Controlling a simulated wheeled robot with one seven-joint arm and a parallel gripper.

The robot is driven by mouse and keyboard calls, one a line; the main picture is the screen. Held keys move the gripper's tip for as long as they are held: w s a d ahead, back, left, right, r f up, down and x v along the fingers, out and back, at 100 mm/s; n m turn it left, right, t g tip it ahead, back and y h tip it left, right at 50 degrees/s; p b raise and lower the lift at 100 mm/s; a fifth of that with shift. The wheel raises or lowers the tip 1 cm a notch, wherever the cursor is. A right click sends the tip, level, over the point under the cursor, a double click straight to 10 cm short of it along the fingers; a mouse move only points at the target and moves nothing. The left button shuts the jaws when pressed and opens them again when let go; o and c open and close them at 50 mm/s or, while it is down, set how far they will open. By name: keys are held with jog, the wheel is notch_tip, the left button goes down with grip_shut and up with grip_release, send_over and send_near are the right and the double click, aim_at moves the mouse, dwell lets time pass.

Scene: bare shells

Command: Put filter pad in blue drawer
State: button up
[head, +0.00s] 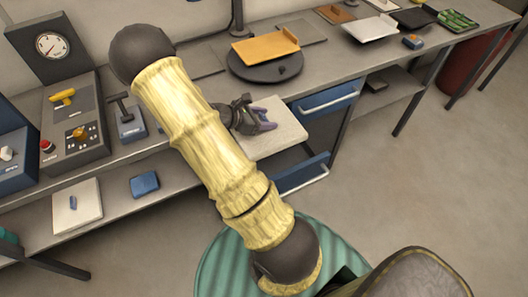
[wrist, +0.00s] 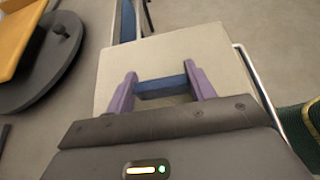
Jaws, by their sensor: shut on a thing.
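The filter pad is a flat cream square with a blue grip bar; it shows in the head view (head: 285,115) and the wrist view (wrist: 165,52). My gripper (head: 264,122) is shut on the blue bar, its purple fingers on either side of it in the wrist view (wrist: 160,84). The pad is roughly level, above the pulled-out lower blue drawer (head: 303,173). The pad and my arm hide most of the drawer's inside. In the wrist view the drawer's pale handle (wrist: 262,88) shows past the pad's right edge. I cannot tell whether pad and drawer touch.
The upper blue drawer (head: 327,101) looks shut, just beyond the pad. On the counter, an orange tray (head: 264,47) sits on a dark round turntable (head: 265,70). A similar cream pad (head: 88,205) and a blue block (head: 144,184) lie on the lower shelf.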

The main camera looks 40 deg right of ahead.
notch_tip(320, 180, down, 12)
jog(key=b, duration=0.9)
jog(key=shift+f+b, duration=1.65)
jog(key=shift+f, duration=0.25)
jog(key=shift+f, duration=0.2)
jog(key=o, duration=1)
jog(key=shift+r, duration=0.1)
jog(key=shift+r, duration=0.2)
jog(key=p+v, duration=0.1)
jog(key=v, duration=1.1)
